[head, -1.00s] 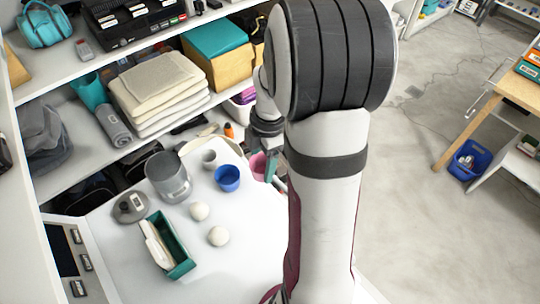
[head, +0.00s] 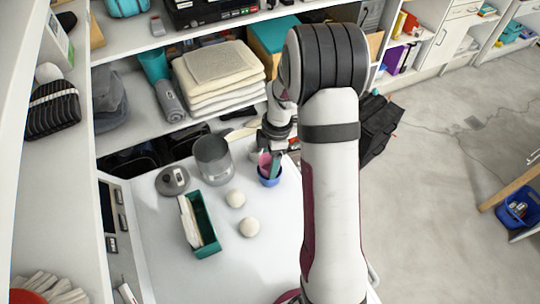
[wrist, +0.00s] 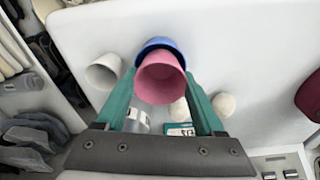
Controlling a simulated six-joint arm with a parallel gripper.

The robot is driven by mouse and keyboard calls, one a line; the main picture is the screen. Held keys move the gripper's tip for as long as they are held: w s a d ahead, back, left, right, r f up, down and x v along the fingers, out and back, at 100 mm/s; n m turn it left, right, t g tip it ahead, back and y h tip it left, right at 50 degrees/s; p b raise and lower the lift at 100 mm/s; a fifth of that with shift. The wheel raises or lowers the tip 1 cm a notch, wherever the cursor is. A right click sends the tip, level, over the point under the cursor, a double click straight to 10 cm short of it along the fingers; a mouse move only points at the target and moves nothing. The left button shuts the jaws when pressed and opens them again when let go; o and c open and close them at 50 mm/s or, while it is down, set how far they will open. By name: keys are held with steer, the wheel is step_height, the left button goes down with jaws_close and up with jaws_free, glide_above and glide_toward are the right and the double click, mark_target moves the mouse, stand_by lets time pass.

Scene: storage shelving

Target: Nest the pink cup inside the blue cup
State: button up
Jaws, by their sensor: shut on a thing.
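The pink cup (wrist: 161,80) is between the teal fingers of my gripper (wrist: 159,76), which is shut on it. The blue cup (wrist: 158,43) shows behind the pink cup in the wrist view, with its rim partly covered. In the head view the pink cup (head: 264,160) is at the mouth of the blue cup (head: 270,181), which stands on the white table. My gripper (head: 271,160) is just above the blue cup there. I cannot tell how deep the pink cup sits, or whether the two cups touch.
A pale grey cup (wrist: 103,72) stands close to the left of the blue cup in the wrist view. A clear grey container (head: 213,160), two white balls (head: 235,198) and a teal box (head: 203,236) stand on the table. Shelves with folded towels (head: 217,75) rise behind.

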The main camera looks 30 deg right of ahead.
stand_by(0.4)
steer(key=o, duration=1.3)
steer(key=r, duration=0.5)
steer(key=d+r, duration=0.1)
steer(key=r, duration=0.4)
steer(key=d+r, duration=0.1)
steer(key=r, duration=0.4)
steer(key=shift+s+r, duration=0.2)
steer(key=shift+r, duration=0.1)
steer(key=s+a+m, duration=0.5)
steer(key=s+m, duration=0.2)
steer(key=s, duration=0.1)
steer(key=s+a+m, duration=0.5)
steer(key=s+m, duration=0.2)
steer(key=s, duration=0.1)
steer(key=s+a+m, duration=0.5)
steer(key=s+m, duration=0.2)
steer(key=s, duration=0.1)
steer(key=shift+s+a+r, duration=0.2)
steer(key=shift+s+r, duration=0.05)
